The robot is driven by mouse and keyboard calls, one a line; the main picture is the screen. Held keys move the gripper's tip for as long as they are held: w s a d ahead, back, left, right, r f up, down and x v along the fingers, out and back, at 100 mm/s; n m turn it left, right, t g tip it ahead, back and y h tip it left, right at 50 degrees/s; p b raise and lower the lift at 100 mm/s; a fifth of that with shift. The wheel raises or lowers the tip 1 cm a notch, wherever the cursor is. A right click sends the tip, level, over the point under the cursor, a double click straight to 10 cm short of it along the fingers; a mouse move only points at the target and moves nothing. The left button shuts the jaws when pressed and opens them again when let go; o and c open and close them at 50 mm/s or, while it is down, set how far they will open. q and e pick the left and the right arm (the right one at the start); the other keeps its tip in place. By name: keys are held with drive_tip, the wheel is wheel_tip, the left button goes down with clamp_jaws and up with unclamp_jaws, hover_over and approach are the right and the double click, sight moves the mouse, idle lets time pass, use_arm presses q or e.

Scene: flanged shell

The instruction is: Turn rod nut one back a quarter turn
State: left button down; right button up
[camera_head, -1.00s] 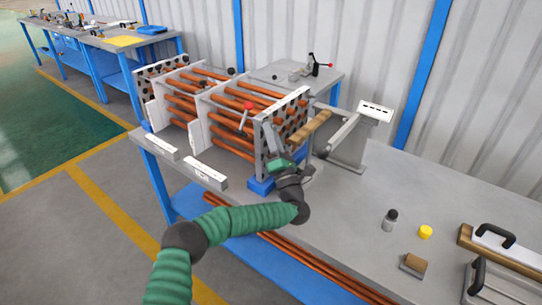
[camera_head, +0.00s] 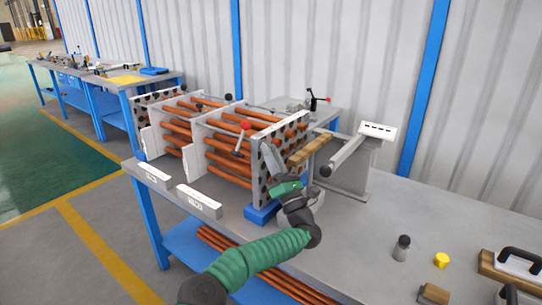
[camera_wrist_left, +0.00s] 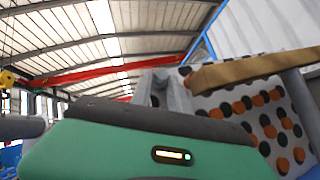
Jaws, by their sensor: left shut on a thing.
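The bundle of copper tubes (camera_head: 228,165) stands on the bench between perforated end plates. Its near end plate (camera_head: 300,128) shows rows of dark and copper-coloured holes, also in the left wrist view (camera_wrist_left: 265,124). My left gripper (camera_head: 268,150) is at the left part of this plate's face, its green hand below and its grey fingers pointing up. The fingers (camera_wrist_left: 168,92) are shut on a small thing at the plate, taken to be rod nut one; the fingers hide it. My right gripper is in neither view.
A wooden bar (camera_head: 310,149) sticks out just right of my left gripper. A grey stand (camera_head: 345,180) with a round arm is beyond it. A dark-capped cylinder (camera_head: 401,248) and a yellow cap (camera_head: 441,260) lie at right. The bench middle is fairly clear.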

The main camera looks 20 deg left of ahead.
use_arm(q)
drive_tip(key=c, duration=1.7)
unclamp_jaws()
drive_tip(key=shift+f, duration=0.1)
drive_tip(key=o, duration=0.5)
drive_tip(key=shift+w+a, duration=0.1)
drive_tip(key=shift+w, duration=0.1)
drive_tip(key=shift+c, duration=0.2)
drive_tip(key=shift+s, duration=0.1)
drive_tip(key=v, duration=0.7)
drive_tip(key=shift+d+f+p, duration=0.2)
drive_tip(key=shift+d+p, duration=0.05)
drive_tip(key=shift+p, duration=0.1)
